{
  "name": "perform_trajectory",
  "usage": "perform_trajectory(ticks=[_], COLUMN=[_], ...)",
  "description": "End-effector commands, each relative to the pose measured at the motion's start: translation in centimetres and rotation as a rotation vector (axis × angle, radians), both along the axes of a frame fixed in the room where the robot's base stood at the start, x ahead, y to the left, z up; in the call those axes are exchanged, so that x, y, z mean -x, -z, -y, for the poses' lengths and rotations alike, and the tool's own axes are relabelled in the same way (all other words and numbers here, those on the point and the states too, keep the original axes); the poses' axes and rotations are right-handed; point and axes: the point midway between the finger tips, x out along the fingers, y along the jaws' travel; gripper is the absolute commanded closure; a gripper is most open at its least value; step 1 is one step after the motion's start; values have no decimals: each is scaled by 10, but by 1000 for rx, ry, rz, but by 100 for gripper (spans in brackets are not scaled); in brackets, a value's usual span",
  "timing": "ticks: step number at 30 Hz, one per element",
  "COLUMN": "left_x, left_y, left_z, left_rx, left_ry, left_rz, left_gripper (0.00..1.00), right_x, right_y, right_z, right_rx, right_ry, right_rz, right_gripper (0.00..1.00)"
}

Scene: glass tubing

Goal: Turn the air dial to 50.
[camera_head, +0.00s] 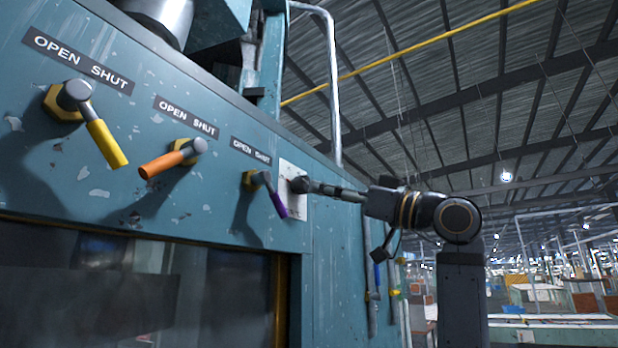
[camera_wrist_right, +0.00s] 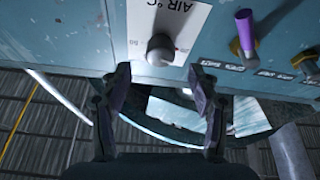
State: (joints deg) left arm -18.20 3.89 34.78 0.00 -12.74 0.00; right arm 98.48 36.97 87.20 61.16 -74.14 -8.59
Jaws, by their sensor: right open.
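The air dial is a round dark knob (camera_wrist_right: 160,48) on a white plate (camera_wrist_right: 178,15) lettered "AIR °C" in the right wrist view. A small number shows to one side of the knob and a small red mark to the other; the pointer's setting is not readable. In the head view the white plate (camera_head: 290,208) is on the blue panel, right of the purple lever. My right gripper (camera_wrist_right: 160,80) is open and empty, its fingertips short of the knob and on either side of it. It also shows in the head view (camera_head: 312,187), facing the plate. My left gripper is not in view.
The blue panel (camera_head: 215,210) carries a yellow lever (camera_head: 107,144), an orange lever (camera_head: 162,163) and a purple lever (camera_head: 277,201) under "OPEN SHUT" labels. The purple lever is close beside the dial plate. Open air lies right of the panel.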

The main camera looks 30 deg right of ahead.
Motion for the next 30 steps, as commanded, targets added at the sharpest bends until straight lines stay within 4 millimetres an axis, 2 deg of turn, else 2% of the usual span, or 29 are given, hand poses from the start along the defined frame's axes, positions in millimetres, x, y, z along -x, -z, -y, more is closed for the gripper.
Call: perform_trajectory(ticks=[1, 9, 19, 30], left_x=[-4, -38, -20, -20], left_y=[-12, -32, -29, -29], left_z=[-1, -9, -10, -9], left_rx=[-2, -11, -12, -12], left_ry=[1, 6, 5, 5], left_rz=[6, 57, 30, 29], left_gripper=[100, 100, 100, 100], right_x=[-10, -41, -45, -44], right_y=[-10, -20, -19, -20], right_z=[-5, -19, -20, -20], right_rx=[-1, 0, 0, 0], right_ry=[-4, 0, 1, 1], right_rz=[-3, -1, 0, 0], right_gripper=[39, 39, 40, 90])
